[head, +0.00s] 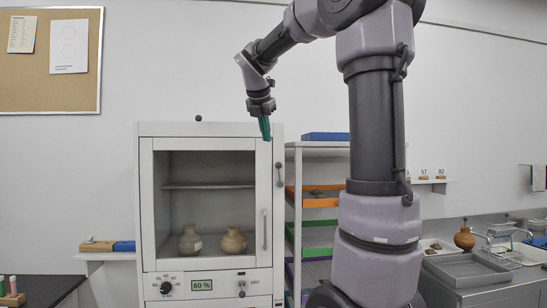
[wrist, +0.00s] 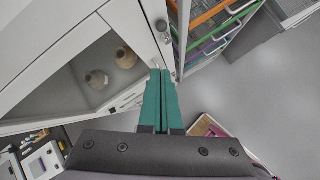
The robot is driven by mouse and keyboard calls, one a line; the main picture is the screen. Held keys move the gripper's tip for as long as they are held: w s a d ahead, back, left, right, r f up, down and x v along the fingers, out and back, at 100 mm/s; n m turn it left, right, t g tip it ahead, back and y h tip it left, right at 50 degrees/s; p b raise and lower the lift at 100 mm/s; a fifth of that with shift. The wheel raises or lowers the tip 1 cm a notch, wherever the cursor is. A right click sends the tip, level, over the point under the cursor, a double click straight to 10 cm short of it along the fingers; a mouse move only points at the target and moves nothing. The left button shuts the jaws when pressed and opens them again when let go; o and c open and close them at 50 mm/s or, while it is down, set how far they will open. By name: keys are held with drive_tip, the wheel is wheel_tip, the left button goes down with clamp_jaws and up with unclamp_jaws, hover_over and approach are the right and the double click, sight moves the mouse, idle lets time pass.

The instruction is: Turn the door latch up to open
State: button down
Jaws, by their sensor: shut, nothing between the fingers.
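The white cabinet (head: 207,130) has a glass door (head: 210,205) that looks closed. A small grey door latch (head: 279,174) sits on the cabinet's right front edge, its lever pointing down. In the wrist view the latch (wrist: 163,29) shows beyond the fingertips, with its dark round pivot. My gripper (head: 267,138) has teal fingers pressed together with nothing between them. It hangs in front of the cabinet's upper right part, above the latch in the head view. In the wrist view my gripper (wrist: 161,72) points toward the door's edge; I see no clear contact with the latch.
A vertical door handle (head: 264,230) is below the latch. Two clay pots (head: 232,240) stand inside the cabinet. A shelf rack with coloured trays (head: 312,197) stands close on the right. A dial (head: 166,288) and display (head: 202,285) are below the door.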

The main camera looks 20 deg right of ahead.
sight(280, 165)
drive_tip(key=shift+a+f, duration=0.15)
drive_tip(key=shift+a, duration=0.05)
drive_tip(key=x, duration=0.4)
drive_tip(key=d+r+x, duration=0.1)
drive_tip(key=x, duration=0.3)
drive_tip(key=w+x, duration=0.1)
drive_tip(key=x, duration=0.3)
drive_tip(key=shift+w+d+r, duration=0.1)
drive_tip(key=shift+d, duration=0.3)
drive_tip(key=shift+w+d, duration=0.25)
drive_tip(key=shift+d, duration=0.05)
drive_tip(key=shift+d+r, duration=0.1)
drive_tip(key=shift+d, duration=0.7)
